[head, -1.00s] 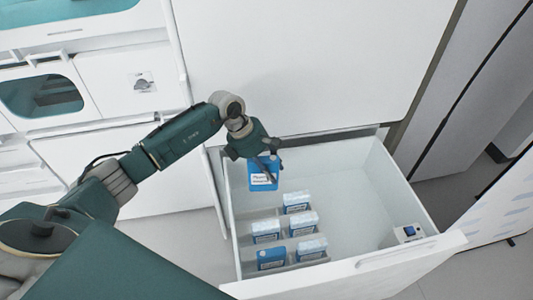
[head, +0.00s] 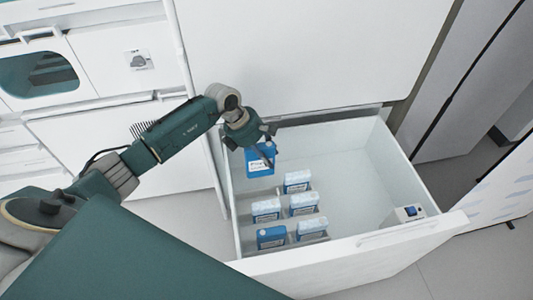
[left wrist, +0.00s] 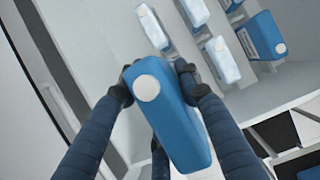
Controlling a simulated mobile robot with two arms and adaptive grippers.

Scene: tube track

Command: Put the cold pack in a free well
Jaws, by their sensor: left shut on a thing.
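My left gripper (head: 263,138) is shut on a blue cold pack (head: 260,160) with a white label, holding it tilted above the back left of the open drawer. In the left wrist view, the fingers (left wrist: 157,80) grip the cold pack (left wrist: 185,135) from both sides near its round white cap. Wells in the drawer hold several packs: frosty ones (head: 297,182) and a bluer one (head: 271,237) at the front left. The spot left of the back pack looks empty, partly under the held pack. My right gripper is not in view.
The white drawer (head: 405,185) has high walls around the packs. A small box with a blue switch (head: 410,211) sits at its front right. The drawer floor right of the packs is clear. A white cabinet front (head: 290,55) rises behind.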

